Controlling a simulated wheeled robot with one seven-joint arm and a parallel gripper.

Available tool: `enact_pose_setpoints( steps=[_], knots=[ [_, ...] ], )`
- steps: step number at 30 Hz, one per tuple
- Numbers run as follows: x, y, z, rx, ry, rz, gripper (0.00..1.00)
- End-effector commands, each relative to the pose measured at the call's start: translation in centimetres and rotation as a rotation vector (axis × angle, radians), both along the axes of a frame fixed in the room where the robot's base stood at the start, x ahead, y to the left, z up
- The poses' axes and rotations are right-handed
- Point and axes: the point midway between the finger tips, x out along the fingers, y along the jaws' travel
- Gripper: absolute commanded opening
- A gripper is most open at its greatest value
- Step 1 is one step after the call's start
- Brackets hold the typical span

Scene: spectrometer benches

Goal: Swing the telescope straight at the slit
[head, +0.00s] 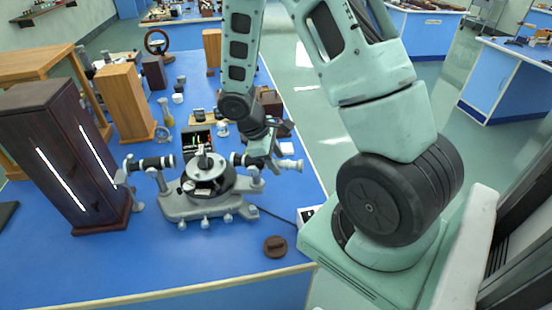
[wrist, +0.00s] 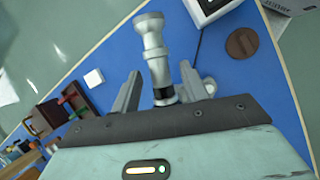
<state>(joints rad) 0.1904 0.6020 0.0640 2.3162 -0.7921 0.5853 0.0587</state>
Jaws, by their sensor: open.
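The spectrometer (head: 208,185) stands on the blue bench, with a round table on a grey base. Its collimator (head: 150,163) points left, towards a dark wooden lamp box (head: 70,160) with two bright vertical slits. The telescope (head: 290,164) sticks out to the right, roughly opposite the collimator; I cannot tell whether they line up exactly. My gripper (head: 262,150) is at the telescope. In the wrist view my gripper (wrist: 160,72) is open, one finger on each side of the telescope's silver tube (wrist: 152,42), with gaps visible. The instrument's own slit opening is too small to make out.
A brown disc (head: 275,246) and a white box with a black top (head: 307,213) lie near the bench's right edge, with a dark cable beside them. A pale wooden box (head: 120,100) and small bottles stand behind.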

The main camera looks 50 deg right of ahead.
Motion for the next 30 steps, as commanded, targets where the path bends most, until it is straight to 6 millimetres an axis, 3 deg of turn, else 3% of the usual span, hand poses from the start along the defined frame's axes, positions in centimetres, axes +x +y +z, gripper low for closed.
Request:
enact_pose_setpoints(
  steps=[10, 15, 20, 30],
  knots=[
    [-0.1, -0.1, -0.3, 0.0, 0.0, -0.001, 0.41],
    [-0.1, -0.1, -0.3, 0.0, 0.0, -0.001, 0.0],
    [0.2, -0.4, -0.3, 0.0, -0.002, 0.017, 0.0],
    [4.2, -4.8, -0.3, -0.001, -0.003, 0.301, 0.0]
  ],
)
